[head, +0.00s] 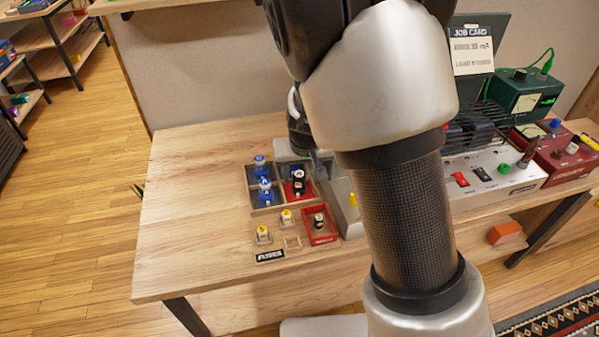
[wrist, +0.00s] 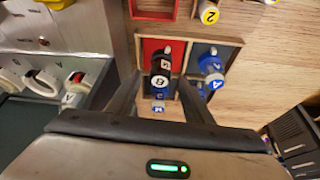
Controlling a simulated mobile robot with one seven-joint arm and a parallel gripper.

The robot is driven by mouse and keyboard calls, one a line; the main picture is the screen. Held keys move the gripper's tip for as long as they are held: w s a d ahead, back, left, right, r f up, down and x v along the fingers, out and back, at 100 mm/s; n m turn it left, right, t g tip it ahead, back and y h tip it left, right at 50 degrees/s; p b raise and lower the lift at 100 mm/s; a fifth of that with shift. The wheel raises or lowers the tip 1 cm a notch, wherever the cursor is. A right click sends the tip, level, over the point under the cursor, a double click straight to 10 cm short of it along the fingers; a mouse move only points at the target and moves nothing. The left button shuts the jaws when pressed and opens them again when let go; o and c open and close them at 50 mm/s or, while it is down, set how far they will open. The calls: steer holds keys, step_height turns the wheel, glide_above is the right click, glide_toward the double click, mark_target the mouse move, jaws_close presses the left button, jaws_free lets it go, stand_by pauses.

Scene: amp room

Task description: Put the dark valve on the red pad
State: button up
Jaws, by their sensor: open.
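The dark valve (head: 299,182) stands upright in the near right compartment of a divided wooden tray, on the red pad (head: 289,190). In the wrist view the dark valve (wrist: 160,72) has white label marks, and the red pad (wrist: 150,47) shows around its base. My gripper (wrist: 159,82) is open, with one finger on each side of the valve's upper part. I cannot tell whether the fingers touch it. In the head view my arm hides most of the gripper.
Blue valves (head: 260,165) (head: 265,192) stand in the tray's left compartments. Another blue piece (wrist: 158,106) shows beyond the dark valve. A small red tray (head: 320,238) and white-and-yellow tubes (head: 264,235) sit in front. Equipment stands right. The table's left side is clear.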

steer(key=s+d+r+y+p, duration=0.1)
steer(key=s+d+r+p, duration=0.1)
steer(key=s+r, duration=0.65)
steer(key=s+d+r+y+p, duration=0.1)
steer(key=s+d+r, duration=0.3)
steer(key=r, duration=0.8)
steer(key=s+d+r+h, duration=0.1)
steer(key=s+d+r, duration=0.1)
steer(key=s, duration=0.4)
steer(key=s+d+r+m+t+h, duration=0.1)
steer(key=s+d+r, duration=0.1)
steer(key=s, duration=0.4)
steer(key=shift+s+d+r+h, duration=0.3)
steer(key=shift+r, duration=0.3)
